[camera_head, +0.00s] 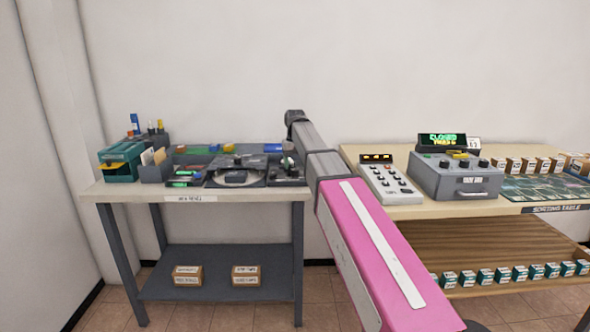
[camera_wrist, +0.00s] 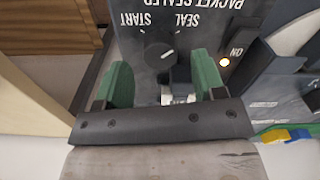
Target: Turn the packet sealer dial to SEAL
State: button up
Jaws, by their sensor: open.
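In the wrist view the packet sealer (camera_wrist: 135,45) is a dark grey panel with upside-down labels. Its round dark dial (camera_wrist: 160,56) carries a short white pointer mark that slants up and right in the picture. SEAL is printed above right of the dial and START above left. My gripper (camera_wrist: 163,72) is open, its two green fingers apart either side of the dial's near side, with nothing held. I cannot tell whether a finger touches the panel. In the head view the sealer (camera_head: 289,178) is partly hidden by my arm at the left table's right end.
In the head view the left table (camera_head: 120,190) holds a turntable-like device (camera_head: 236,178) and a teal box (camera_head: 121,160). The right sorting table (camera_head: 410,211) holds a keypad device (camera_head: 390,183) and a grey box (camera_head: 456,178).

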aim_at(295, 169)
notch_tip(295, 169, up, 8)
dwell(0.4)
jog(key=shift+s, duration=0.1)
